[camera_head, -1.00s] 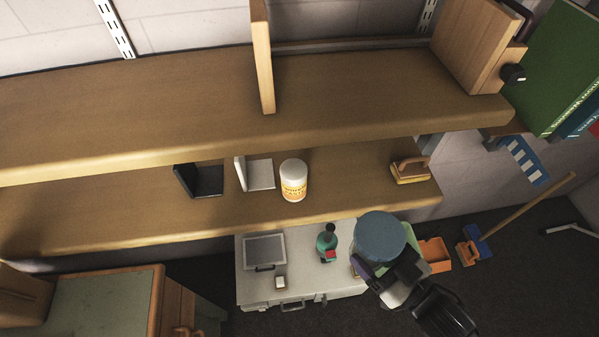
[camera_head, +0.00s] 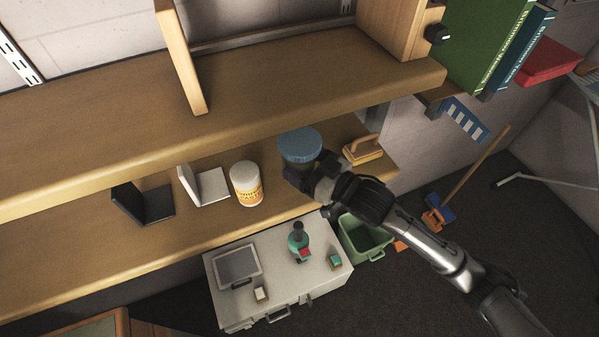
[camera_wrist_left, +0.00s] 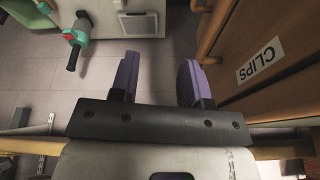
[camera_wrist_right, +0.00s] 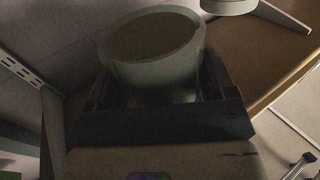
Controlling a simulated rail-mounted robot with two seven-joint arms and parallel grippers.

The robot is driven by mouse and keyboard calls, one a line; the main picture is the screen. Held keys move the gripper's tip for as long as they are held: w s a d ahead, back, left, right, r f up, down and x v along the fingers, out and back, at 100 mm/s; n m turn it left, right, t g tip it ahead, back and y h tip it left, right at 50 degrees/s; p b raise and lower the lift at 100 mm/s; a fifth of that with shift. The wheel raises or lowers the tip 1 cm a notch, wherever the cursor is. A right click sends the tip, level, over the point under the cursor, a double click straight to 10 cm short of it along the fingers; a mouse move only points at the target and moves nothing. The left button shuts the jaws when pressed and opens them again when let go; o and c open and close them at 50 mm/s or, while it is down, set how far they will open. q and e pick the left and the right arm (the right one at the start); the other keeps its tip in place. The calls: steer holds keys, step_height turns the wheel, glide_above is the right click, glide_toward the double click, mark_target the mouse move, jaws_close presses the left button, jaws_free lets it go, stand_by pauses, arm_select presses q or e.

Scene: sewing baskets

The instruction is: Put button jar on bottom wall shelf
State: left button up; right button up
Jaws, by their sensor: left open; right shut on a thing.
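The button jar (camera_head: 299,143) has a round blue lid and is held over the right part of the bottom wall shelf (camera_head: 215,219). My right gripper (camera_head: 312,170) is shut on it. In the right wrist view the jar (camera_wrist_right: 152,48) stands between the fingers of my right gripper (camera_wrist_right: 158,92), above the wooden shelf surface. I cannot tell whether its base touches the shelf. My left gripper (camera_wrist_left: 160,80) is open and empty in the left wrist view, beside a wooden front labelled CLIPS (camera_wrist_left: 262,62); it is not in the head view.
On the bottom shelf stand a white labelled canister (camera_head: 246,184) left of the jar, a white bookend (camera_head: 206,186), a black bookend (camera_head: 146,204) and a wooden-handled brush (camera_head: 363,149) to the right. The upper shelf (camera_head: 230,105) overhangs behind. A white cabinet (camera_head: 290,278) stands below.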

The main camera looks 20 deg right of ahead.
steer(key=shift+w+f, duration=0.5)
steer(key=shift+w, duration=0.3)
steer(key=shift+s+f, duration=0.2)
steer(key=shift+f, duration=0.3)
step_height(320, 180, down, 4)
steer(key=shift+f, duration=0.1)
steer(key=shift+w+f, duration=0.35)
steer(key=shift+w, duration=0.15)
steer(key=shift+f, duration=0.2)
steer(key=o, duration=1.1)
steer(key=shift+o, duration=0.2)
steer(key=shift+r, duration=0.1)
